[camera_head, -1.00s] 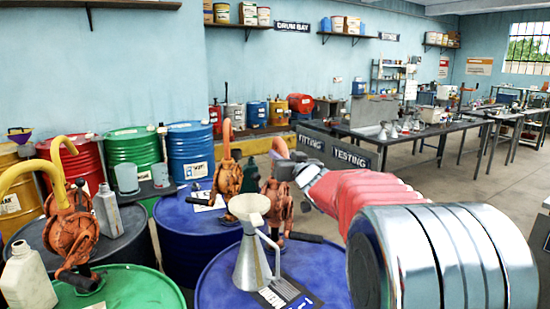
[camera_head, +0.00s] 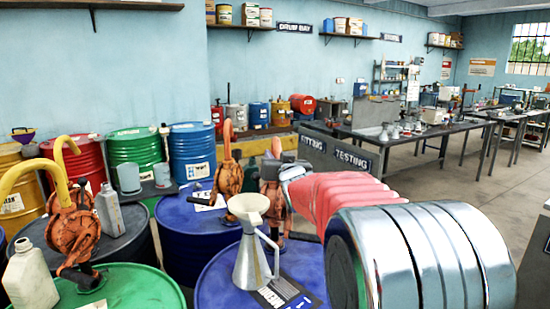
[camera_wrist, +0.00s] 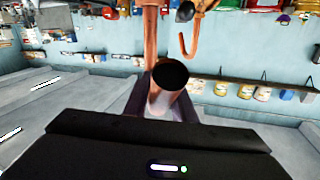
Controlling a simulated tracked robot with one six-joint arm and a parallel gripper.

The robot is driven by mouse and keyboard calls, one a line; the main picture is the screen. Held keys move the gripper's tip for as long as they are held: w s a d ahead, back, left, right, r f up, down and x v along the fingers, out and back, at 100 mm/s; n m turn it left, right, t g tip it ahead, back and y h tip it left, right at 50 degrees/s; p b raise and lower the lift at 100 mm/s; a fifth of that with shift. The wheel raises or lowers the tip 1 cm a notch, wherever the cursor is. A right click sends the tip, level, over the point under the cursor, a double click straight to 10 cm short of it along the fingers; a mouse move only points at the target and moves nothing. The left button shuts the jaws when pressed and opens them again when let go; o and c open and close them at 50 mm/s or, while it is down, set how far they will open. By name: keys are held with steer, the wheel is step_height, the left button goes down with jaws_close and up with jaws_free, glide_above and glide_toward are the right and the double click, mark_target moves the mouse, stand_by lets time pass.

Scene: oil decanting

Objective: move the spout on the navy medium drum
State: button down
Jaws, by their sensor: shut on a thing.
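My gripper (camera_head: 272,170) is at the orange pump (camera_head: 272,205) on the front navy drum (camera_head: 215,285). The pump stands behind the funnel jug, with its orange spout (camera_head: 276,147) showing just above my gripper. In the wrist view, the dark fingers of my gripper (camera_wrist: 165,105) are shut on the copper-coloured spout (camera_wrist: 160,102), whose dark open mouth faces the camera. The part of the spout between the fingers is partly hidden.
A metal jug with a cream funnel (camera_head: 250,250) stands on the navy drum, close in front of the pump. A second orange pump (camera_head: 228,175) is at left on another blue drum (camera_head: 185,220). A green drum (camera_head: 125,288) with a yellow-spouted pump (camera_head: 70,230) stands at the front left.

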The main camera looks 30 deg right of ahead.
steer(key=c, duration=1.8)
jaws_free()
steer(key=shift+a+r, duration=0.15)
steer(key=shift+r, duration=0.05)
steer(key=o, duration=0.3)
steer(key=shift+f, duration=0.15)
steer(key=shift+s, duration=0.15)
steer(key=v, duration=1.3)
steer(key=shift+s, duration=0.25)
steer(key=shift+c, duration=0.4)
